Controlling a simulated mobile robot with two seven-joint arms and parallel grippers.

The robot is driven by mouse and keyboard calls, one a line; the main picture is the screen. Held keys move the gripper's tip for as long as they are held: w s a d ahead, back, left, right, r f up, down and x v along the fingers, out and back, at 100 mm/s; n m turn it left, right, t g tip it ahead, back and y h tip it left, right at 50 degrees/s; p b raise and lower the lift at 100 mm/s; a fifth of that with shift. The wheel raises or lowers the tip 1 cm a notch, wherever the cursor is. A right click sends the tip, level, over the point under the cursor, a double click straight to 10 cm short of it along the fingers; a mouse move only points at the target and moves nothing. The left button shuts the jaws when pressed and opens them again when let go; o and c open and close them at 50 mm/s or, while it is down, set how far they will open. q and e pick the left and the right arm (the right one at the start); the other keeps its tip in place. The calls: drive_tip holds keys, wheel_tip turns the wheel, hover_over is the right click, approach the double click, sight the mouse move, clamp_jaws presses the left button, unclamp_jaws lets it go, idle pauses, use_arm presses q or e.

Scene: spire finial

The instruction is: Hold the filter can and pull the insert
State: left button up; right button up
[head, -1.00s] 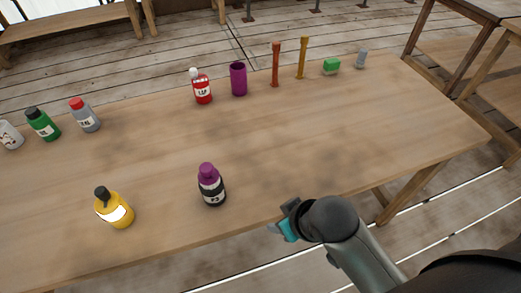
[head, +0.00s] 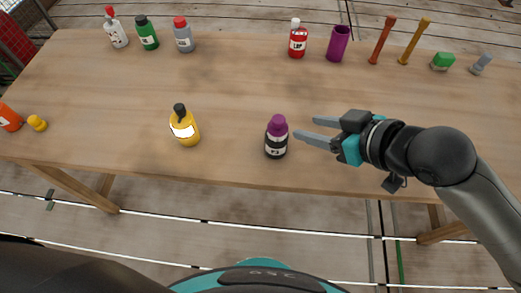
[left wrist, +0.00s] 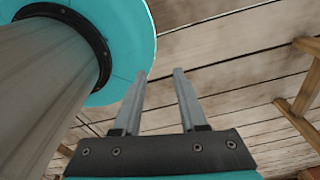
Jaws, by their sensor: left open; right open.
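A black can with a white band and label (head: 276,146) and a purple top (head: 278,124) stands upright near the table's front edge in the head view. I take it for the filter can and the purple top for its insert. My right gripper (head: 304,127) is open and empty just right of the can, fingers pointing left toward it. A small gap shows between the fingertips and the can.
A yellow bottle (head: 185,130) stands left of the can on the wooden table (head: 240,90). Along the back stand a red bottle (head: 298,42), a purple cup (head: 338,43) and several other items. An orange item (head: 9,118) is at the left edge.

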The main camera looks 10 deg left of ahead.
use_arm(q)
drive_tip(key=o, duration=0.7)
drive_tip(key=shift+m+t+h, duration=0.3)
drive_tip(key=shift+t+h, duration=0.1)
drive_tip(key=shift+t, duration=0.5)
drive_tip(key=w+d+r, duration=0.1)
drive_tip(key=w, duration=0.2)
drive_tip(key=w+d+r, duration=0.1)
drive_tip(key=w+r, duration=0.1)
drive_tip(key=w+d+r, duration=0.1)
drive_tip(key=w+r, duration=0.1)
drive_tip(key=w, duration=0.1)
drive_tip(key=shift+w, duration=0.3)
drive_tip(key=shift+o, duration=0.9)
drive_tip(key=w+d+r+t, duration=0.1)
drive_tip(key=w+d+r, duration=0.1)
drive_tip(key=w+r, duration=0.2)
drive_tip(key=shift+w+r+h, duration=0.2)
drive_tip(key=shift+r+h, duration=0.1)
drive_tip(key=shift+r, duration=0.15)
drive_tip(key=m+t+h, duration=0.3)
drive_tip(key=t+h, duration=0.2)
drive_tip(key=t, duration=0.3)
approach(282, 132)
wheel_tip(282, 132, down, 3)
drive_tip(key=a, duration=0.2)
drive_tip(key=x, duration=1.4)
drive_tip(key=shift+w+d+f, duration=0.15)
drive_tip(key=shift+d+f, duration=0.05)
drive_tip(key=shift+f, duration=0.15)
